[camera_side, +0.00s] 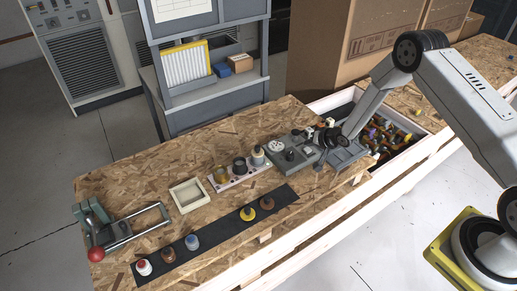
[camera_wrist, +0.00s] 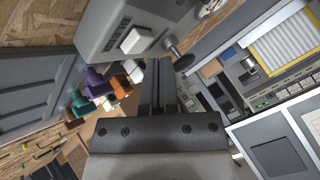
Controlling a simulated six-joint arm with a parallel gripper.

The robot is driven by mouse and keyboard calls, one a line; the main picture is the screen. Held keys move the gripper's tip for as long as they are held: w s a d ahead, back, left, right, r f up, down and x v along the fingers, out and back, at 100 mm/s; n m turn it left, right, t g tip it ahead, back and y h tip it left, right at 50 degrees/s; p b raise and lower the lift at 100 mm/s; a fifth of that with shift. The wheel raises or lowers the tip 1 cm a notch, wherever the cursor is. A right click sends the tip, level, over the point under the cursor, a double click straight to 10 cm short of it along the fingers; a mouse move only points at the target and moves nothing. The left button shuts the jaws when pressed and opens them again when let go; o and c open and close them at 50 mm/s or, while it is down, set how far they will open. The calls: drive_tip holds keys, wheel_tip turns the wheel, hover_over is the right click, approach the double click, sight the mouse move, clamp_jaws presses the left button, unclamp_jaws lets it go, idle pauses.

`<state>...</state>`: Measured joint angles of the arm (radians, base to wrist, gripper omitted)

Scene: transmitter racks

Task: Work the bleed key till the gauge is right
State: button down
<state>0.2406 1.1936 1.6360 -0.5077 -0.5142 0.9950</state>
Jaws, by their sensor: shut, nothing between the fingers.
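A grey panel box (camera_side: 283,158) stands on the chipboard bench. Its round white gauge (camera_side: 276,146) faces up; the reading is too small to make out. In the wrist view part of the gauge (camera_wrist: 210,7) shows at the top edge, with some red on it. A white key (camera_wrist: 135,40) sticks out of the box (camera_wrist: 100,28), and a black-tipped lever (camera_wrist: 178,50) stands beside it; I cannot tell for sure which is the bleed key. My gripper (camera_wrist: 158,66) is shut and empty, its fingertips close to the white key, seemingly apart from it.
A crate (camera_side: 400,148) of coloured fittings lies to the right. A plate with cups (camera_side: 238,170), a white tray (camera_side: 190,195), a black mat (camera_side: 220,232) with several knobs and a red-handled clamp (camera_side: 96,254) lie left. Cardboard boxes (camera_side: 350,50) stand behind.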

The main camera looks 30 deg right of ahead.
sight(309, 151)
drive_tip(key=shift+f, duration=0.9)
idle(2.3)
drive_tip(key=shift+r, duration=0.2)
idle(0.9)
drive_tip(key=shift+r, duration=0.65)
drive_tip(key=shift+r, duration=0.1)
drive_tip(key=shift+r, duration=2.45)
drive_tip(key=shift+r, duration=0.1)
